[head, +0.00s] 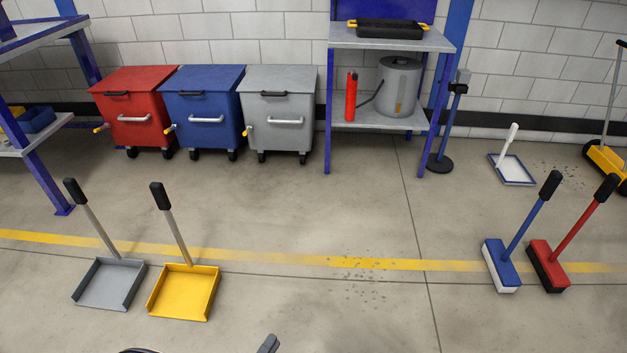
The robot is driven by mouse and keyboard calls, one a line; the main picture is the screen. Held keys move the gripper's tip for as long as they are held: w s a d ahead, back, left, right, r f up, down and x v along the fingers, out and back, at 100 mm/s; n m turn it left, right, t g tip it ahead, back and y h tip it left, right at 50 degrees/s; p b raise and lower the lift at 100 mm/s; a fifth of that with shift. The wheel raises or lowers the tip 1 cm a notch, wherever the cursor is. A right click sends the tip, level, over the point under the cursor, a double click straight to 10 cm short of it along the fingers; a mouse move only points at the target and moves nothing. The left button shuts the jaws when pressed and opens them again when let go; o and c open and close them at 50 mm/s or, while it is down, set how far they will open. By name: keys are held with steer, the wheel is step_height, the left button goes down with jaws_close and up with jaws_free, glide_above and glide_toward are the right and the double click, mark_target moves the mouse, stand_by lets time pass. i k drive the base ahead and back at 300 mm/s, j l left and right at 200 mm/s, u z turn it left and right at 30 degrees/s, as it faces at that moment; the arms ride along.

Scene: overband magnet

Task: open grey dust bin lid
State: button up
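The grey dust bin (277,125) stands against the back wall, at the right end of a row of three bins. Its flat grey lid (280,78) is shut, with a black handle (273,94) at the lid's front edge. A pale bar handle (286,121) is on its front, and a small yellow-ended lever (248,132) sticks out at its left side. A small dark grey part at the bottom edge seems to be mine; I cannot tell if it belongs to my gripper. Nothing touches the lid.
Blue (203,122) and red (143,122) bins stand left of the grey one. A shelf rack (390,122) is close on its right. Grey (108,285) and yellow (183,291) dustpans stand in front; blue (501,266) and red (548,267) brooms are at right.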

mark_target(261, 78)
steer(key=i+j, duration=0.2)
steer(key=i, duration=0.55)
steer(key=i+j, duration=0.2)
steer(key=i, duration=0.55)
steer(key=i+j+u, duration=0.1)
steer(key=i, duration=0.65)
steer(key=i+j, duration=0.2)
steer(key=i, duration=0.55)
steer(key=i+j, duration=0.15)
steer(key=i, duration=0.65)
